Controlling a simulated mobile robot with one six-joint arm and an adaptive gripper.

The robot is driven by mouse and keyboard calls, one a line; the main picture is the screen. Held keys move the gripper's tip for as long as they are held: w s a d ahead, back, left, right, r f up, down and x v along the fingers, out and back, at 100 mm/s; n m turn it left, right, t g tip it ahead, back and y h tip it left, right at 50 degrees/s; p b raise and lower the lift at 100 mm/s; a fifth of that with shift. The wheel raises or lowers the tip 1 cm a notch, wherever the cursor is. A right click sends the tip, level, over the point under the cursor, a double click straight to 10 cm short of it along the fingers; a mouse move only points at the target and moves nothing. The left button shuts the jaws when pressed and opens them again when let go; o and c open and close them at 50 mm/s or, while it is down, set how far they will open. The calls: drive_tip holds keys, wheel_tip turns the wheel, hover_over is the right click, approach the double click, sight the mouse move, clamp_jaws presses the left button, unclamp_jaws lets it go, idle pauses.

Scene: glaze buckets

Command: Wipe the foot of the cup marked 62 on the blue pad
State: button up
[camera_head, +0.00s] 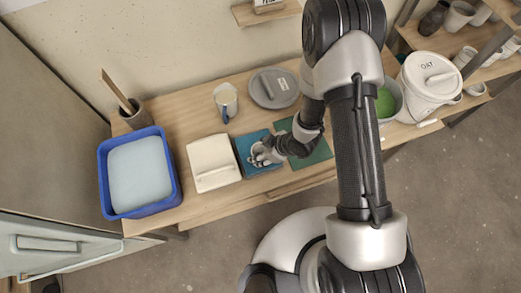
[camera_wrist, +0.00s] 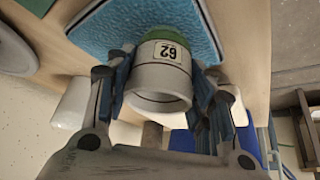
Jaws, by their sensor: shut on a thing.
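The cup marked 62 (camera_wrist: 163,72) is pale grey with a green band at its far end and a white label that reads upside down in the wrist view. My gripper (camera_wrist: 160,85) is shut on it, one finger on each side, with the open mouth towards the wrist camera. The green end faces the blue pad (camera_wrist: 90,35); I cannot tell whether it touches. In the head view the blue pad (camera_head: 244,144) lies near the table's front edge, and my gripper (camera_head: 262,154) is over it with the cup. The cup's foot is hidden.
Left of the pad are a white lidded box (camera_head: 212,150) and a blue tub (camera_head: 174,160) of pale liquid. A green mat (camera_head: 318,153) lies right. A green glaze bucket (camera_head: 395,92) and white bucket (camera_head: 425,82) stand right.

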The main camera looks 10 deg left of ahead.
drive_tip(key=shift+w+a, duration=0.2)
drive_tip(key=shift+w, duration=0.1)
drive_tip(key=shift+c, duration=0.6)
drive_tip(key=shift+w+a+p, duration=0.4)
drive_tip(key=shift+w+a, duration=0.15)
drive_tip(key=shift+w, duration=0.3)
drive_tip(key=shift+w+a+p, duration=0.35)
drive_tip(key=shift+w+a, duration=0.15)
drive_tip(key=shift+w, duration=0.35)
drive_tip(key=shift+w+a+p, duration=0.4)
drive_tip(key=shift+w+a, duration=0.15)
drive_tip(key=shift+w, duration=0.3)
drive_tip(key=shift+s+d+b, duration=0.4)
drive_tip(key=shift+s+d, duration=0.2)
drive_tip(key=shift+s, duration=0.4)
drive_tip(key=shift+s+d+b, duration=0.35)
drive_tip(key=shift+s+d, duration=0.3)
drive_tip(key=shift+s, duration=0.3)
drive_tip(key=shift+s+d+b, duration=0.4)
drive_tip(key=shift+s+d, duration=0.2)
drive_tip(key=shift+s, duration=0.4)
wheel_tip(320, 180, up, 7)
drive_tip(key=p, duration=0.5)
drive_tip(key=shift+p, duration=0.4)
